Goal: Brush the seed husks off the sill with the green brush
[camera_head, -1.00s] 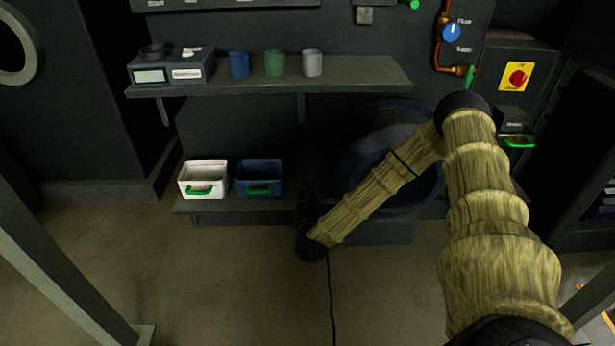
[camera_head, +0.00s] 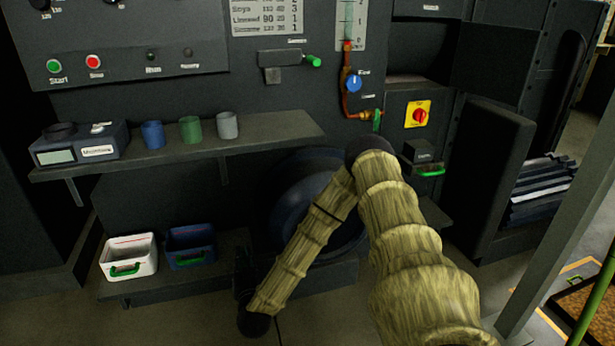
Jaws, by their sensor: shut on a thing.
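My arm's pale, wood-grained links reach in from the lower right, bend at a dark elbow and run down to a dark wrist joint. My gripper (camera_head: 245,264) is a small dark shape just above that joint, in front of the lower shelf, right of the blue bin. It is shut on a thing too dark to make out. I cannot pick out the green brush, the sill or any seed husks for certain.
The upper shelf (camera_head: 270,130) holds a small scale (camera_head: 78,146) and blue, green and grey cups. A white bin (camera_head: 130,258) and blue bin (camera_head: 190,247) stand on the lower shelf. A grey post (camera_head: 560,180) and green pole (camera_head: 597,295) stand at right.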

